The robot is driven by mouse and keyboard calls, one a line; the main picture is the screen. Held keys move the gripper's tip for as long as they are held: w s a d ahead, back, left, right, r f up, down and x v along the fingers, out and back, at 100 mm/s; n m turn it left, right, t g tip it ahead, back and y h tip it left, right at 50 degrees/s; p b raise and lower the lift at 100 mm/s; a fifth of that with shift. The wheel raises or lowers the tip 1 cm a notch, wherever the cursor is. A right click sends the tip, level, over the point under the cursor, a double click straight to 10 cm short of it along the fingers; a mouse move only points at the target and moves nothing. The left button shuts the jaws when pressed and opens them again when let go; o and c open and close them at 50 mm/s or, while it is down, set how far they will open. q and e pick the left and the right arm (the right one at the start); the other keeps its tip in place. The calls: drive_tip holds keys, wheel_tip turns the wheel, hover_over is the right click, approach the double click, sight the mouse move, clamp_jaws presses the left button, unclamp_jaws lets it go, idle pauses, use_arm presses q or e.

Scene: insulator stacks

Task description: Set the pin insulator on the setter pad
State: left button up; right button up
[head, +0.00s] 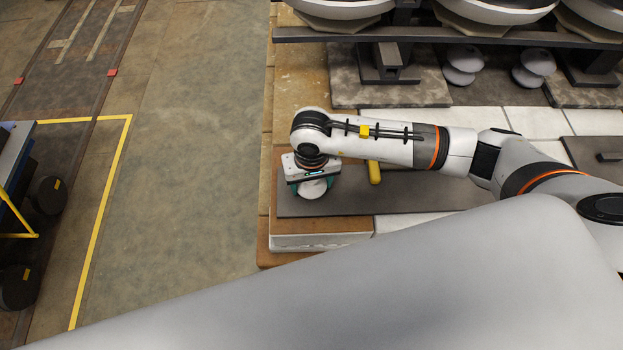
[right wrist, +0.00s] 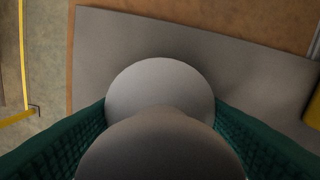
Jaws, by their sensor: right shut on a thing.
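The pin insulator is a pale grey piece with two rounded discs, and it shows between the fingers in the head view (head: 313,188). In the right wrist view its discs (right wrist: 160,88) fill the middle, one in front of the other. My right gripper (head: 313,190) points down with its teal fingers shut on the insulator. Below it lies a flat dark grey slab (head: 420,192), which looks like the setter pad; it also shows in the right wrist view (right wrist: 240,65). The insulator is over the slab's left end. I cannot tell whether it touches the slab. My left gripper is not in view.
A yellow handle-like piece (head: 374,172) is on the slab, right of the gripper. At the back, a dark rack (head: 450,34) carries large discs, with more small insulators (head: 460,66) beneath it.

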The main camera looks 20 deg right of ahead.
drive_tip(key=shift+f, duration=0.1)
drive_tip(key=o, duration=1.2)
drive_tip(key=shift+o, duration=0.2)
drive_tip(key=shift+r, duration=0.35)
wheel_tip(320, 180, up, 12)
drive_tip(key=shift+f+b, duration=0.15)
drive_tip(key=shift+b, duration=0.95)
